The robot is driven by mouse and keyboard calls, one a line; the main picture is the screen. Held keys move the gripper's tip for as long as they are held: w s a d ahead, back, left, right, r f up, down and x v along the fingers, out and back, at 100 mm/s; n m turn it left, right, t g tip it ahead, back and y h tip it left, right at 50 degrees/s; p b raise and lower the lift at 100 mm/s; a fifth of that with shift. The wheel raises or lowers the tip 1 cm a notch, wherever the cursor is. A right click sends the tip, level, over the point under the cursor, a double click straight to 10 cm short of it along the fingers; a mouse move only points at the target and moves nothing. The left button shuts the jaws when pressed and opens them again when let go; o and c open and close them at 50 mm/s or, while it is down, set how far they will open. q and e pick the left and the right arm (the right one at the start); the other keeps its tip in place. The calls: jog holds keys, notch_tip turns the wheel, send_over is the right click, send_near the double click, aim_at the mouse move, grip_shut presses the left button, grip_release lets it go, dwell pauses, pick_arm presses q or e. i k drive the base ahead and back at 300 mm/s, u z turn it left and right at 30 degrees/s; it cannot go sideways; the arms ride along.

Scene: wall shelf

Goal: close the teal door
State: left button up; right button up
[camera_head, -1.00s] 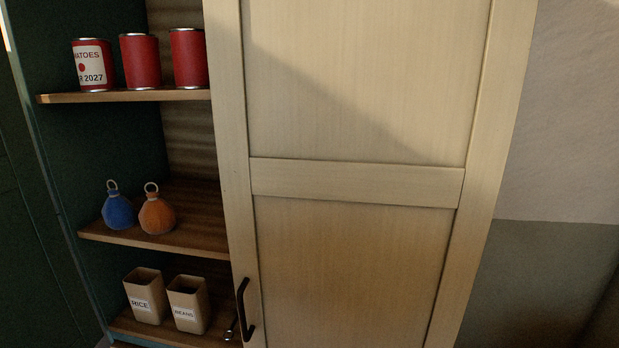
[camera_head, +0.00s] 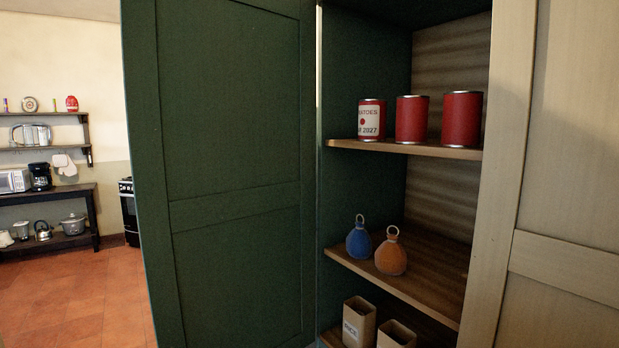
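The teal door (camera_head: 235,130) is a dark green-teal panelled door at the left of the cupboard. It stands swung open to the left, and its panelled face is in full view. Its hinge side meets the cupboard's left side, and no handle shows on it. The shelves beside it are exposed. Neither of my grippers is in view.
A cream door (camera_head: 572,200) covers the cupboard's right part. Clear tiled floor (camera_head: 75,300) lies left, with a stove (camera_head: 131,212) beyond.

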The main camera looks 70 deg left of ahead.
aim_at(221, 95)
jog(key=z, duration=1.4)
jog(key=k, duration=2.5)
jog(key=u, duration=2)
jog(key=i, duration=1)
jog(key=u, duration=0.05)
